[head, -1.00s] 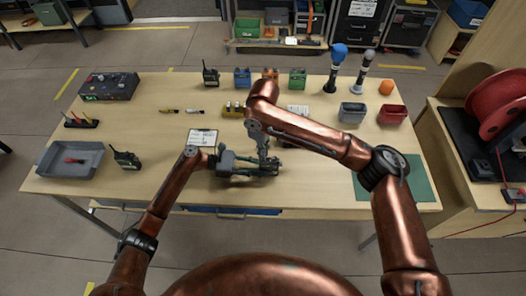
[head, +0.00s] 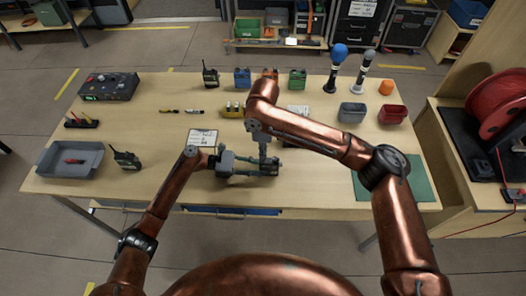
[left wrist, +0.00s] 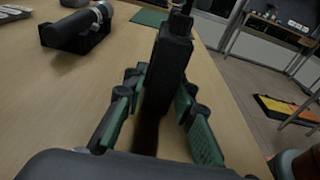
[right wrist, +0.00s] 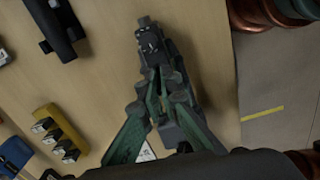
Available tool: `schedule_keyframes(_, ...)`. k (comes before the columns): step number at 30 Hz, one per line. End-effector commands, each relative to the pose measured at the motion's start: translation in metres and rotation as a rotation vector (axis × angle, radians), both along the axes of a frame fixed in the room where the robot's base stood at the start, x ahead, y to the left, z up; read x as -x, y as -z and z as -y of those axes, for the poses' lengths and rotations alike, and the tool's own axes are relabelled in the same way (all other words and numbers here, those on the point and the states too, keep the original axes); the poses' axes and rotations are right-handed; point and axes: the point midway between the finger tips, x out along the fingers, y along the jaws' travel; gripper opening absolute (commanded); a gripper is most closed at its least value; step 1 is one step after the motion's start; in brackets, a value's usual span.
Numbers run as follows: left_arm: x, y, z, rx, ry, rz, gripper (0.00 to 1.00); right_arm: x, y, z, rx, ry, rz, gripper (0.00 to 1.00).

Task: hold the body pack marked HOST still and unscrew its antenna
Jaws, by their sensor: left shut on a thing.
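A dark body pack (left wrist: 169,68) stands upright between the fingers of my left gripper (left wrist: 160,88) in the left wrist view. The fingers are shut on its sides. Its antenna end (left wrist: 182,12) is at the top edge of that view; no HOST marking is readable. In the head view my left gripper (head: 245,168) is low over the front middle of the table. My right gripper (head: 265,165) comes down from above, close beside it. In the right wrist view the fingertips of my right gripper (right wrist: 158,82) are close together near dark parts; their grip is unclear.
A grey tray (head: 52,169) and another radio-like pack (head: 126,158) are at the left. A white sheet (head: 201,138) lies behind my left gripper. A yellow holder (head: 233,110), two microphones (head: 338,66) and small bins (head: 391,114) stand farther back.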

Motion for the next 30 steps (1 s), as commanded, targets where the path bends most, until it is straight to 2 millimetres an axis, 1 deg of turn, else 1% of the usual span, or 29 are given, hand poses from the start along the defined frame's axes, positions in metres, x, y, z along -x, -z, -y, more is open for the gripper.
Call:
schedule_keyframes(3, 0.0000, 0.0004, -0.0002, -0.001, 0.000, 0.000, 0.00, -0.0003, -0.0003, 0.0000, 0.000, -0.140, 0.001, 0.00)
schedule_keyframes(6, 0.0000, 0.0004, -0.0002, -0.001, 0.000, 0.000, 0.00, -0.0003, -0.0003, -0.0001, 0.000, -0.240, 0.001, 0.00)
schedule_keyframes(9, 0.0000, 0.0004, -0.0002, -0.001, 0.000, 0.000, 0.00, -0.0003, -0.0002, -0.0001, 0.000, -0.290, 0.001, 0.00)
schedule_keyframes(15, 0.0000, 0.0004, -0.0002, -0.001, 0.000, 0.000, 0.00, -0.0002, -0.0003, -0.0001, 0.000, -0.294, 0.000, 0.00)
schedule_keyframes(16, 0.0000, 0.0003, -0.0001, -0.001, 0.000, 0.000, 0.00, -0.0002, -0.0003, -0.0001, 0.000, -0.294, 0.000, 0.04)
schedule_keyframes(22, 0.0000, 0.0003, -0.0001, -0.001, 0.000, 0.000, 0.00, -0.0002, -0.0003, 0.0000, 0.000, -0.293, 0.000, 0.18)
schedule_keyframes(30, 0.0000, 0.0003, 0.0000, -0.001, 0.000, 0.000, 0.00, -0.0001, -0.0002, 0.0000, 0.000, -0.284, 0.000, 0.19)
